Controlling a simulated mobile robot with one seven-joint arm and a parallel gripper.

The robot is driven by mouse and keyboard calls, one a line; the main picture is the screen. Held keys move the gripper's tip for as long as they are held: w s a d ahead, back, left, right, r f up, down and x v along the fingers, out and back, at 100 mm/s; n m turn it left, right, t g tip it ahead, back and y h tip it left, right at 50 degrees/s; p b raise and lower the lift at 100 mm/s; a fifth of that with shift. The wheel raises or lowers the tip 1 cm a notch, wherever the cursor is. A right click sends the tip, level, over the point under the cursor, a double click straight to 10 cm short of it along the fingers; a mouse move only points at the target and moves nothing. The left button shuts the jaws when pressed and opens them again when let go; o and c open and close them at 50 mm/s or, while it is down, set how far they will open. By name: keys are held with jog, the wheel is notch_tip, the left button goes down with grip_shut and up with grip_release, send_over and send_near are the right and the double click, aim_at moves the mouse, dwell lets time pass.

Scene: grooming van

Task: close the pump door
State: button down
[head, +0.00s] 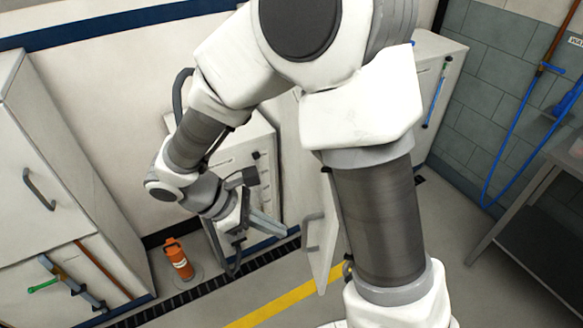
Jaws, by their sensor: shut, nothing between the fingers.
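The pump door (324,240) is a white panel with a grey bar handle (311,232). It stands swung open, out from a white cabinet (262,150) by the back wall. My arm covers part of the door's right side and hides much of the cabinet, including part of the hinge area. My gripper (234,266) is low in front of the cabinet, left of the door and apart from its handle. It points downward and is shut with nothing in it.
An orange bottle-like object (179,260) stands on the floor left of my gripper. A tall white cabinet (45,190) is at the left, and a grey table (540,205) at the right. A dark floor grate (185,298) and yellow line (285,303) cross the floor.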

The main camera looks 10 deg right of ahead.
jog(key=a+n+p, duration=0.1)
jog(key=a+n, duration=0.1)
jog(key=p, duration=0.1)
send_near(325, 244)
notch_tip(325, 244, down, 4)
jog(key=d, duration=0.1)
jog(key=d+p, duration=0.1)
jog(key=shift+s+d+h, duration=0.3)
jog(key=shift+d+f, duration=0.15)
jog(key=shift+d, duration=0.45)
